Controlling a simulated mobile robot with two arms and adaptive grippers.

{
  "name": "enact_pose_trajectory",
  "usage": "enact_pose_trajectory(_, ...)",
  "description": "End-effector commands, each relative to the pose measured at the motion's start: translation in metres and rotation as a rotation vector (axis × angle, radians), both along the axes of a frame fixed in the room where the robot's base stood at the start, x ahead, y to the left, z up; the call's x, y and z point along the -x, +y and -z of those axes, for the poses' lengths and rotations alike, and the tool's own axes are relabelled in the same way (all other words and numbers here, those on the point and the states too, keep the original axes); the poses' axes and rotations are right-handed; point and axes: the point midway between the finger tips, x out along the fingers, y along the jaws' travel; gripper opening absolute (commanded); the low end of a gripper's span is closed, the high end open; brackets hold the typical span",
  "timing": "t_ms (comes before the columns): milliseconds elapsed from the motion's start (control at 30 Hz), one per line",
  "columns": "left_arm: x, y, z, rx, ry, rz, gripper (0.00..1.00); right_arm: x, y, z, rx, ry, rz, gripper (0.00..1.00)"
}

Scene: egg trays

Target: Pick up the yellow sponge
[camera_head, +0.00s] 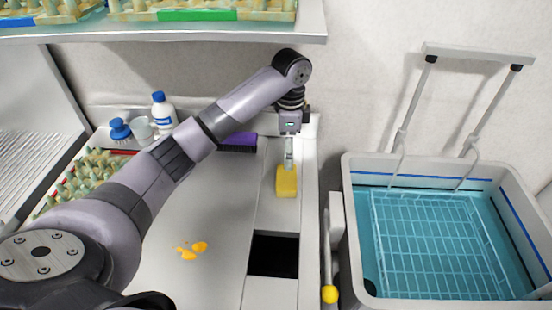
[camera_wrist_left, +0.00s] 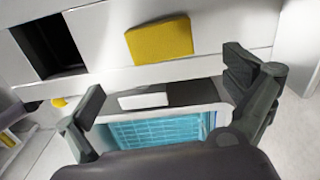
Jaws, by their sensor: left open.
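The yellow sponge (camera_head: 287,181) lies on the white worktop, near its right edge and behind the dark square opening. It also shows in the left wrist view (camera_wrist_left: 160,40), beyond the fingertips. My left gripper (camera_head: 289,157) is at the sponge's far edge in the head view, pointing down. In the left wrist view its two fingers (camera_wrist_left: 164,78) are spread wide with nothing between them. The sponge is outside the fingers there, and I see no contact. My right gripper is not in view.
A dark square opening (camera_head: 273,255) and a yellow spill (camera_head: 190,249) are on the worktop. A purple brush (camera_head: 240,142), a white bottle (camera_head: 163,113) and an egg tray stand behind or left. A basin of blue water (camera_head: 358,262) with a wire basket is at right. A shelf overhangs.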

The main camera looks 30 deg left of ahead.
Motion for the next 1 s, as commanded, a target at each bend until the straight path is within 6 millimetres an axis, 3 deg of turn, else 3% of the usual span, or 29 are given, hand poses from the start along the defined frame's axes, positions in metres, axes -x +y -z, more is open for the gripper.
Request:
enact_pose_trajectory(167,0.001,-0.001,0.012,-0.001,0.004,0.001,1.0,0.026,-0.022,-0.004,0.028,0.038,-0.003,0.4)
enact_pose_trajectory(333,0.001,0.0,0.042,-0.001,0.005,0.001,1.0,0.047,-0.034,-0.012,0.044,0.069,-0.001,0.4)
enact_pose_trajectory(567,0.001,-0.001,0.066,0.0,0.0,0.001,1.0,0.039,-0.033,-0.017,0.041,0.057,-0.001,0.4)
enact_pose_trajectory(800,0.002,0.001,0.094,-0.001,0.004,0.0,1.0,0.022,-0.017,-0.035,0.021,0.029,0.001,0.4)
enact_pose_trajectory(1000,0.002,0.0,0.117,-0.001,0.002,0.001,1.0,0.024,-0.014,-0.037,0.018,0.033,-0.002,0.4)
